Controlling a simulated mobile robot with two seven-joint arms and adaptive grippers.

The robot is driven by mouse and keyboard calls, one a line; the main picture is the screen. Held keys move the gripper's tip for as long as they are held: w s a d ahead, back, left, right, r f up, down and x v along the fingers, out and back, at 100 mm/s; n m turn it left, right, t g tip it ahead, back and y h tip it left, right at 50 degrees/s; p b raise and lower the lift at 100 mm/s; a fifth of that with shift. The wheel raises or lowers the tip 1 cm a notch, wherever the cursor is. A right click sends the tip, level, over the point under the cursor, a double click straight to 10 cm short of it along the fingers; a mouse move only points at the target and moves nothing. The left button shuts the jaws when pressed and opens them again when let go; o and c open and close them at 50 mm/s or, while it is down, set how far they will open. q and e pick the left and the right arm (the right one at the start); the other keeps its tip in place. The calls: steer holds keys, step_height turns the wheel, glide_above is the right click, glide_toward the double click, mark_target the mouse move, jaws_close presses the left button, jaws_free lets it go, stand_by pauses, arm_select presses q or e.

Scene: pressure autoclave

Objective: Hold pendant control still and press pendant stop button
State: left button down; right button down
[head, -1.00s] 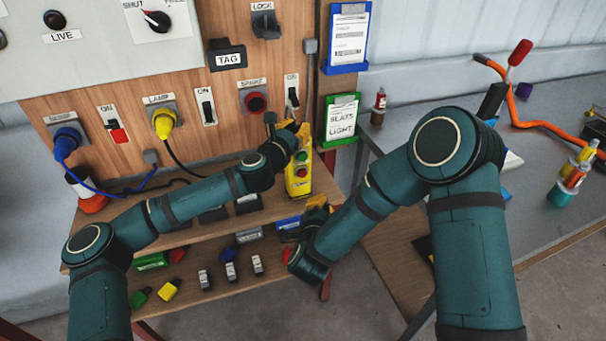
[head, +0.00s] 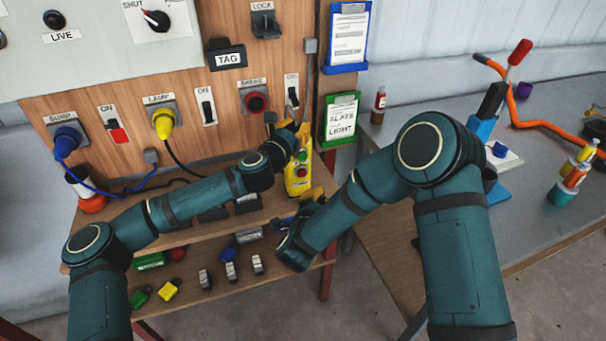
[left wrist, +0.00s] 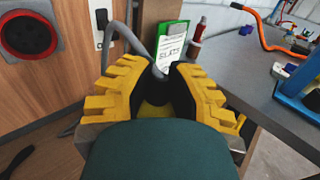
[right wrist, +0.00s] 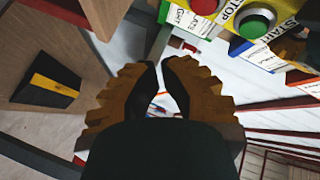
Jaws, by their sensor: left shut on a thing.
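The yellow pendant control (head: 298,184) hangs upright in front of the wooden panel, with a green and a red button on its face. My left gripper (head: 293,127) is shut on its top end, below the grey cable; the grip also shows in the left wrist view (left wrist: 155,85). In the right wrist view the red stop button (right wrist: 205,4), beside the STOP label, is cut by the top edge, and the green start button (right wrist: 256,22) is right of it. My right gripper (right wrist: 161,65) is below and apart from the buttons, empty, its fingers close together with a narrow gap.
A shelf below holds several small locks and tags. The grey bench (head: 440,130) at the right carries an orange hose (head: 545,122) and bottles.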

steer(key=shift+w+a, duration=0.25)
steer(key=shift+w, duration=0.55)
steer(key=shift+w+a, duration=0.3)
steer(key=shift+w, duration=0.45)
steer(key=shift+w+a, duration=0.25)
steer(key=shift+w, duration=0.55)
steer(key=shift+w, duration=0.15)
steer(key=shift+w+a, duration=0.1)
steer(key=shift+w, duration=0.15)
steer(key=shift+w+a, duration=0.15)
steer(key=shift+w, duration=0.3)
stand_by(0.4)
steer(key=shift+s, duration=0.15)
steer(key=shift+s+d, duration=0.3)
steer(key=shift+s, duration=0.4)
steer(key=s, duration=0.1)
steer(key=s+d, duration=0.1)
steer(key=s, duration=0.2)
steer(key=shift+s+d, duration=0.25)
steer(key=shift+s, duration=0.15)
